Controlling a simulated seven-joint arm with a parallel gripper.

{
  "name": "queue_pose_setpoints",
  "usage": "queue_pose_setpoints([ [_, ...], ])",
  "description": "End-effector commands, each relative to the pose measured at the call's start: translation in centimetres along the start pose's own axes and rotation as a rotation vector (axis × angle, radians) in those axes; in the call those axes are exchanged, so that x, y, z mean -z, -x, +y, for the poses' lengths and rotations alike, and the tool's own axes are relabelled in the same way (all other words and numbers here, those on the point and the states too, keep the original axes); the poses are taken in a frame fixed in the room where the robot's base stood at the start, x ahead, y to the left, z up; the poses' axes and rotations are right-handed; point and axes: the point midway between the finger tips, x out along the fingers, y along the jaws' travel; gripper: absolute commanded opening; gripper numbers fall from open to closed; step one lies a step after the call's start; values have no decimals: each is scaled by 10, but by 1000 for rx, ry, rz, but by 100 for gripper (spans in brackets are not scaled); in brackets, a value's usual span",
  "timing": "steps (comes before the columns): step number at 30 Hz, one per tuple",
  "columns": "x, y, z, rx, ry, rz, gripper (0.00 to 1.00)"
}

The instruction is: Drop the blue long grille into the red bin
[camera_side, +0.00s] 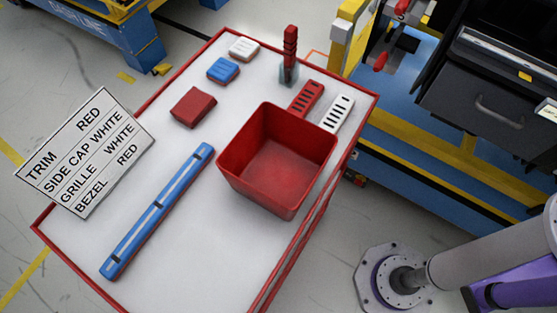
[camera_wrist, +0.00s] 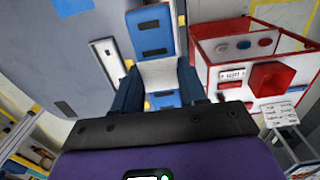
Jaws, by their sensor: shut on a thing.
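The red bin (camera_side: 277,160) stands open and upright on the table in the side view, and its visible inside is empty. The blue long grille (camera_wrist: 150,36), with dark slots, shows in the wrist view between and beyond my fingers. My gripper (camera_wrist: 159,70) is shut on it. A pale patch lies between its blue parts, and I cannot tell what that is. My gripper and the held piece are outside the side view, so their distance from the bin cannot be told.
A long blue bar (camera_side: 157,211) lies left of the bin. A red slotted piece (camera_side: 305,99) and a white one (camera_side: 338,113) lie behind it. A red block (camera_side: 193,107), a blue cap (camera_side: 223,70), a white cap (camera_side: 243,48) and a sign (camera_side: 84,152) are further left.

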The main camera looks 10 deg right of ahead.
Motion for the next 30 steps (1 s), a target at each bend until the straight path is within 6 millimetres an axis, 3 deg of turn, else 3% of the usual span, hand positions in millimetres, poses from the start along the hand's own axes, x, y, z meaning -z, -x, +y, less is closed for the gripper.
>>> queue_pose_setpoints([
  [10,1,0,0,0,2,0,11],
  [14,14,-4,-1,1,40,0,11],
  [17,40,-11,-5,3,110,-2,11],
  [23,115,-32,-28,4,320,-3,11],
  [30,199,-60,-79,3,571,-3,11],
])
